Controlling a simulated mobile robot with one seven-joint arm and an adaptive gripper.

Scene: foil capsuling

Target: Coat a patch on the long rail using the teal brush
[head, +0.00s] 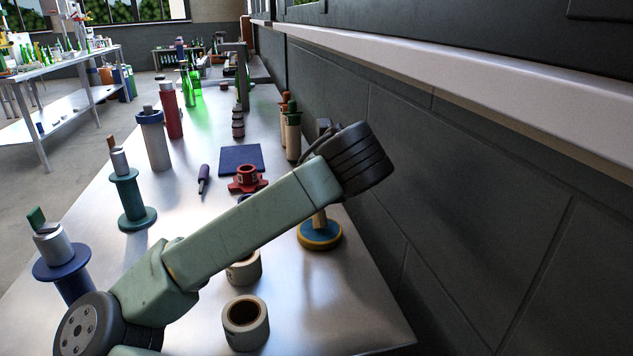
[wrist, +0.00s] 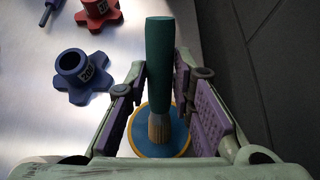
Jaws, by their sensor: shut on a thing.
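The teal brush (wrist: 160,55) has a thick teal handle and a pale tan lower end. In the wrist view it is between the purple pads of my gripper (wrist: 164,115), which is shut on it. Its lower end is over a round blue-and-yellow base (wrist: 144,138); I cannot tell whether they touch. In the head view that base (head: 320,237) stands on the table with a tan stem above it. My arm hides the gripper and most of the brush there. A long pale rail (head: 430,75) runs along the dark wall at the right.
A red knob (head: 247,183) and a blue knob (wrist: 85,72) lie near the brush. Two pale rings (head: 245,322) are at the table's front. Several capped stands line the left edge, one teal (head: 133,200).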

